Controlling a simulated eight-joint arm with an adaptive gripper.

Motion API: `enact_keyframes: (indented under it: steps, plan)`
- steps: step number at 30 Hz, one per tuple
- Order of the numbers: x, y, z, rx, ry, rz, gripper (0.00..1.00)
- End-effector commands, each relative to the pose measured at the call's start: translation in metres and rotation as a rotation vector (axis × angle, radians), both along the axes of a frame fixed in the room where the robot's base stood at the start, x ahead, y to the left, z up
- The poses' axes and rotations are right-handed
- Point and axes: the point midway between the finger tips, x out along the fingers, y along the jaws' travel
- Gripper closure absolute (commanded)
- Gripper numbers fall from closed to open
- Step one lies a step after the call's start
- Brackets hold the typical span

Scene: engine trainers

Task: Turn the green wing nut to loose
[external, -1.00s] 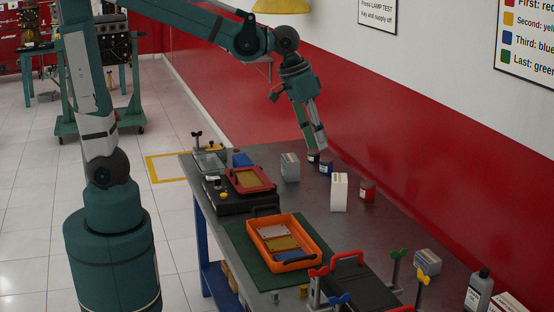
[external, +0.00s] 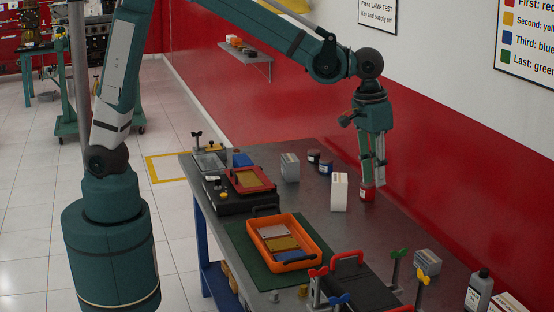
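The green wing nut (external: 399,254) sits on top of an upright grey post at the front right of the bench, behind the yellow wing nut (external: 428,270). A red wing nut (external: 318,272) and a blue wing nut (external: 339,299) top posts to its left. My gripper (external: 374,185) points down over the back of the bench, above or in front of the red jar (external: 367,194), well beyond the green wing nut. Its fingers look slightly apart, but the view is too small to tell its state or what lies between them.
A white box (external: 339,192) stands left of my gripper. A dark case with a red handle (external: 347,257) lies beside the green wing nut. A grey box (external: 427,262) and a grey bottle (external: 478,289) stand to the right. An orange tray (external: 313,241) is left. The red wall runs behind.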

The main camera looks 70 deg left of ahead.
Motion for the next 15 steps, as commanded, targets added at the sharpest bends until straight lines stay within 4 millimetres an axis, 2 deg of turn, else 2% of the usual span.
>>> enact_keyframes:
  steps: [1,15]
  plan:
    - [0.004,-0.012,-0.004,0.003,0.009,-0.002,0.82]
    - [0.019,-0.104,-0.055,0.043,0.091,-0.002,0.82]
